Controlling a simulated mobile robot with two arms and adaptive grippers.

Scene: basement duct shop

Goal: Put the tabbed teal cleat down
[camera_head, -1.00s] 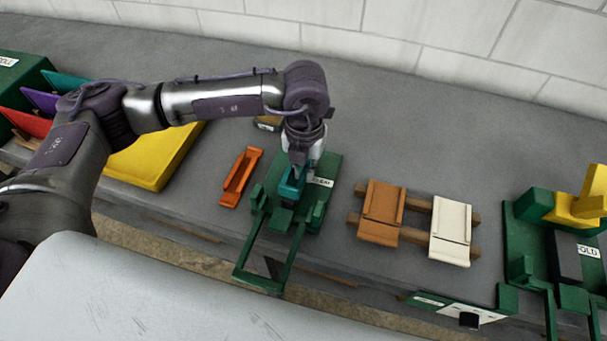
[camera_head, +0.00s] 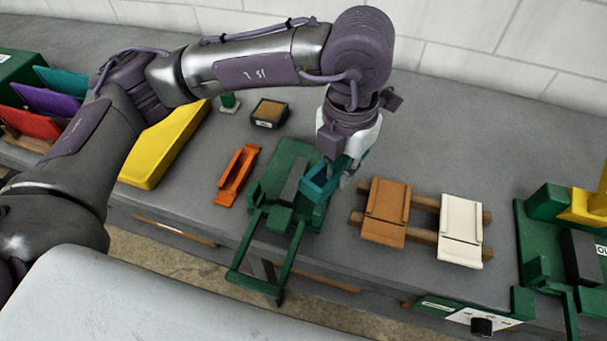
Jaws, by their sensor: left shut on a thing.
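The teal cleat (camera_head: 317,188) is a small teal piece in the middle of the head view. My left gripper (camera_head: 341,170) is shut on it from above and hides part of it. The cleat appears raised over the right side of the green fixture (camera_head: 272,165), which has a dark bar and an open green handle frame at its front. Whether the cleat still touches the fixture cannot be told. My right gripper is not in view.
An orange channel piece (camera_head: 236,174) lies left of the fixture. A brown panel (camera_head: 387,212) and a cream panel (camera_head: 460,230) rest on wooden rails to the right. A second green fixture (camera_head: 545,205) stands far right. The bench behind the rails is bare.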

